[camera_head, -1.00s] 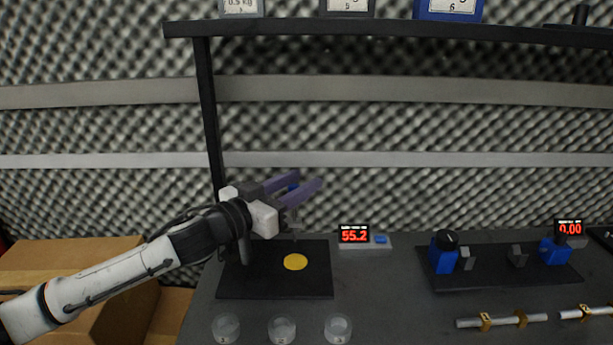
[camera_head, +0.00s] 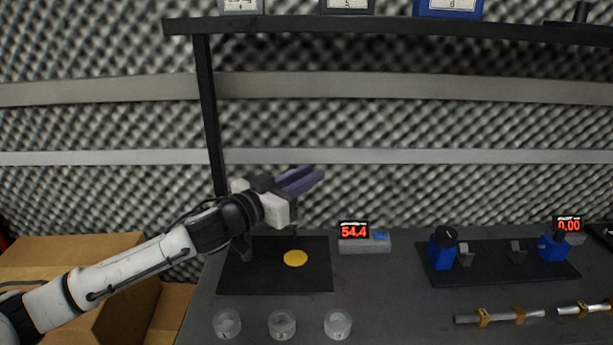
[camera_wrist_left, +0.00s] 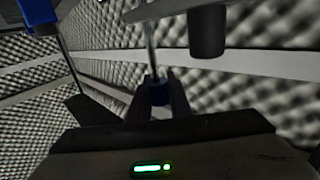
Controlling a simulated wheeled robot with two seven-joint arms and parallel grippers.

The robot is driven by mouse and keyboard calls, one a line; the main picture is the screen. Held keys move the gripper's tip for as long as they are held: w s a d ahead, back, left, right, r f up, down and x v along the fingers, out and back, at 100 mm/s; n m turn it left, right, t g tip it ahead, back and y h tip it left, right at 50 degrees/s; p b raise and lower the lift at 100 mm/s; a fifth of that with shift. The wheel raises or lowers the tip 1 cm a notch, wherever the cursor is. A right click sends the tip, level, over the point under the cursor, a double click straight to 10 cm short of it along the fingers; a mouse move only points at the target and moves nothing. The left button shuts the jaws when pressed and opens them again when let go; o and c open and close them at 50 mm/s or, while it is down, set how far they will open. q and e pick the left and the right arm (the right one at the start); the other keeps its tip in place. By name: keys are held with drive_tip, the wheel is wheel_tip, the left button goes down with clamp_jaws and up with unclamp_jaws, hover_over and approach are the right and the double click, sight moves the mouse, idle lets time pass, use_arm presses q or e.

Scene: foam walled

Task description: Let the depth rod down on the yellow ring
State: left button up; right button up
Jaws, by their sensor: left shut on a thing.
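The yellow ring (camera_head: 295,258) lies flat on a black base plate (camera_head: 250,282) on the table. My left gripper (camera_head: 312,176) is above and behind the ring, its purple fingers pointing right. In the left wrist view the fingers (camera_wrist_left: 157,100) are shut on a blue collar (camera_wrist_left: 158,92) on a thin metal rod, the depth rod (camera_wrist_left: 151,45). In the head view the gripper hides most of the rod, and I cannot tell the gap between its tip and the ring. A red display (camera_head: 354,231) beside the plate reads 54.4. My right gripper is not in view.
Three clear cups (camera_head: 282,326) stand in front of the plate. To the right is a black board (camera_head: 500,266) with blue blocks and a display reading 0.00. Metal rods (camera_head: 500,317) lie at the front right. A dark shelf (camera_head: 400,29) spans overhead, its post left of my gripper.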

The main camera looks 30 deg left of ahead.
use_arm(q)
wheel_tip(320, 180, down, 3)
drive_tip(key=shift+r+b, duration=0.15)
drive_tip(key=shift+b, duration=0.35)
drive_tip(key=o, duration=0.8)
drive_tip(key=shift+s, duration=0.1)
drive_tip(key=shift+s+a+b, duration=0.2)
drive_tip(key=shift+s+a, duration=0.1)
drive_tip(key=shift+s, duration=1.35)
drive_tip(key=shift+s+a+b, duration=0.25)
drive_tip(key=shift+s, duration=1.45)
drive_tip(key=shift+s+a+b, duration=0.2)
drive_tip(key=shift+s+a, duration=0.1)
drive_tip(key=shift+s, duration=1.35)
